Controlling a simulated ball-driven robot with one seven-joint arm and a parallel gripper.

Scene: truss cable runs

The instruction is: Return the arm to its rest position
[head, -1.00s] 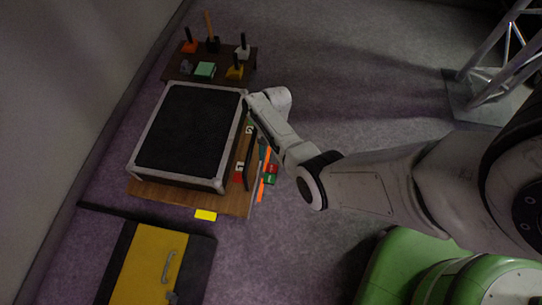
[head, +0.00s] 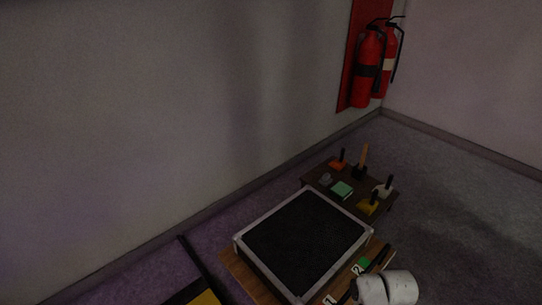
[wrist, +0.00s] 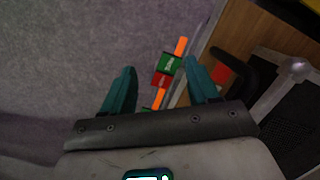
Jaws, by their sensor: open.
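My gripper (wrist: 158,85) shows in the wrist view with its two teal fingers spread apart and nothing between them. Beyond the fingers, lower down, are a green block (wrist: 170,64), a red block (wrist: 161,80) and orange sticks (wrist: 181,46) beside the wooden table edge. In the head view only a white part of my arm (head: 388,288) shows at the bottom right, beside the table. The gripper fingers are out of that view.
A black-topped case with a grey frame (head: 243,242) sits on a wooden table (head: 236,270). Behind it, a small dark table (head: 318,177) holds several handled tools and a green block (head: 342,190). Red fire extinguishers (head: 368,70) hang on the wall. Carpet (head: 450,225) at right is clear.

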